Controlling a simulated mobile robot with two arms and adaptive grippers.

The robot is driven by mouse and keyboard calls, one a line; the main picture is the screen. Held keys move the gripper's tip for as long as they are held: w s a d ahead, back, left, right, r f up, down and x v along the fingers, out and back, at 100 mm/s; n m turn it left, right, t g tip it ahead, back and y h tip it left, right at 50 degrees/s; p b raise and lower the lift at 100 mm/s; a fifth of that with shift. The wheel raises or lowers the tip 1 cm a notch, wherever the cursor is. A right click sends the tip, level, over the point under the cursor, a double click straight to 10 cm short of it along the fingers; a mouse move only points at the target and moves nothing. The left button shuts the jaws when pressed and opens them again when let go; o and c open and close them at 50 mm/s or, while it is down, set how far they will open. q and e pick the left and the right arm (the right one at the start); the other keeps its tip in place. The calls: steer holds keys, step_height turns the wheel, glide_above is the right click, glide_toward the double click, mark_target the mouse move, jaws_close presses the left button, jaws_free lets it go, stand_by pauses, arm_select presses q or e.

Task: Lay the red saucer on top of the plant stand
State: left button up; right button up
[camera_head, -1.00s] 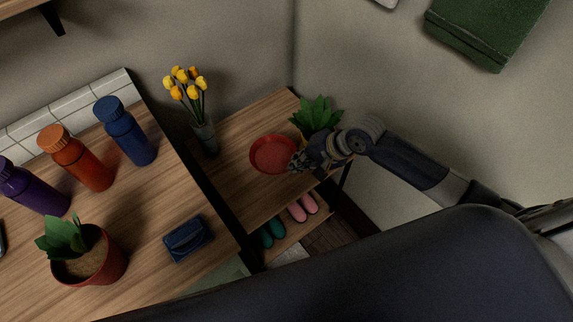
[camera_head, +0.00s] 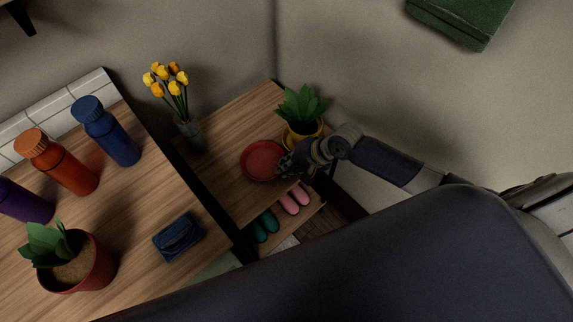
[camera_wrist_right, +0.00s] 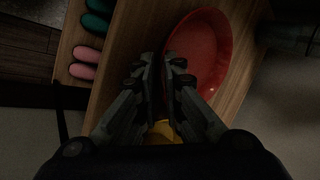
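The red saucer (camera_head: 262,160) is over the low wooden bench top, between the flower vase and the yellow-potted plant. My right gripper (camera_head: 284,165) is at the saucer's right edge. In the right wrist view the saucer (camera_wrist_right: 204,48) fills the upper middle, and the fingers of my right gripper (camera_wrist_right: 165,62) are close together on its near rim. I cannot tell how far the saucer is above the wood. I cannot pick out a separate plant stand in these views. My left gripper is not in view.
The yellow-potted plant (camera_head: 302,106) stands close behind my right gripper. The vase of yellow flowers (camera_head: 190,132) is left of the saucer. Pink shoes (camera_head: 294,199) and teal shoes (camera_head: 265,226) sit on the lower shelf. Bottles, a red-potted plant (camera_head: 86,267) and a blue wallet (camera_head: 179,237) occupy the left counter.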

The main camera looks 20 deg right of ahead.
steer(key=shift+r, duration=0.15)
steer(key=shift+s+d+r, duration=0.15)
steer(key=shift+d+r, duration=0.05)
steer(key=shift+r, duration=0.1)
steer(key=p+v, duration=0.1)
steer(key=v, duration=1)
steer(key=shift+r, duration=0.15)
steer(key=shift+s, duration=0.1)
